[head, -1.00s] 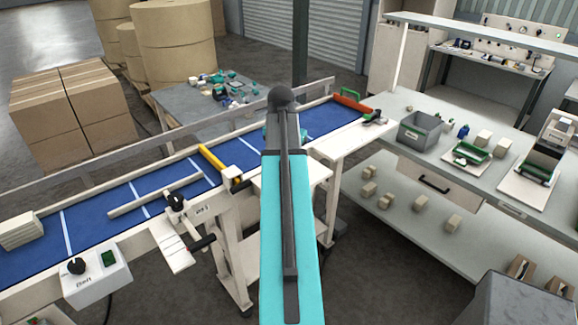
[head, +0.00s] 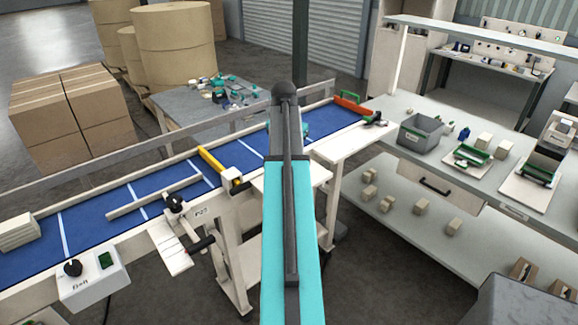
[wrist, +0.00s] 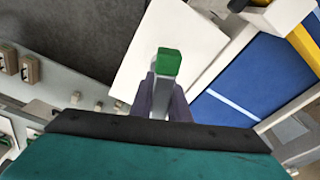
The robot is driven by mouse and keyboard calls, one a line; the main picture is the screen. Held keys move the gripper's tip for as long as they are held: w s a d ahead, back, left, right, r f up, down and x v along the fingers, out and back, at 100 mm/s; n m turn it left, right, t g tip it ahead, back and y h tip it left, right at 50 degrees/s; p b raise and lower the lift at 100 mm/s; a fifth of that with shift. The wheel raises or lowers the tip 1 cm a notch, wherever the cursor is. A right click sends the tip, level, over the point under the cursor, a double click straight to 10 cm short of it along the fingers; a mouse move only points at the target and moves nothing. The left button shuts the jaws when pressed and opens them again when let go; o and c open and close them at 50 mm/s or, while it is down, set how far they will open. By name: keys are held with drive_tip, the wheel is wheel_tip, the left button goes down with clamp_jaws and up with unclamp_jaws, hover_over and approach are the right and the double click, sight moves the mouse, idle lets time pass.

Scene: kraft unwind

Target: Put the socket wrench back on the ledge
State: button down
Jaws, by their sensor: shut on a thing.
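My gripper (wrist: 165,100) shows in the wrist view with its two dark fingers shut on a grey thing with a green end, which I take to be the socket wrench (wrist: 169,63). Most of the wrench is hidden between the fingers. A pale flat panel, which looks like the ledge (wrist: 150,45), lies beneath and beyond it, beside the blue belt. I cannot tell whether the wrench touches the panel. In the head view my arm hides the gripper and wrench, and part of the pale panel (head: 315,175) shows beside the arm.
The blue conveyor belt (head: 90,215) runs across the left, with a yellow bar (head: 215,163) over it. A bench at the right holds a grey bin (head: 420,134) and several small items. A belt control box (head: 92,278) is at the lower left.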

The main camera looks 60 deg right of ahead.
drive_tip(key=shift+w+d, duration=0.2)
drive_tip(key=shift+d, duration=0.3)
drive_tip(key=shift+a+f+b, duration=0.1)
drive_tip(key=shift+f+b, duration=1.2)
drive_tip(key=shift+f, duration=0.5)
drive_tip(key=shift+f, duration=0.1)
drive_tip(key=c, duration=1.7)
unclamp_jaws()
drive_tip(key=shift+s, duration=0.1)
drive_tip(key=r+p, duration=0.2)
drive_tip(key=r, duration=0.1)
drive_tip(key=a+r+p, duration=0.1)
drive_tip(key=r, duration=0.2)
drive_tip(key=r+p, duration=0.2)
drive_tip(key=r, duration=0.1)
drive_tip(key=shift+a+p, duration=0.2)
drive_tip(key=shift+p, duration=0.15)
drive_tip(key=shift+a+r, duration=0.2)
drive_tip(key=shift+r, duration=1.4)
drive_tip(key=shift+s, duration=0.2)
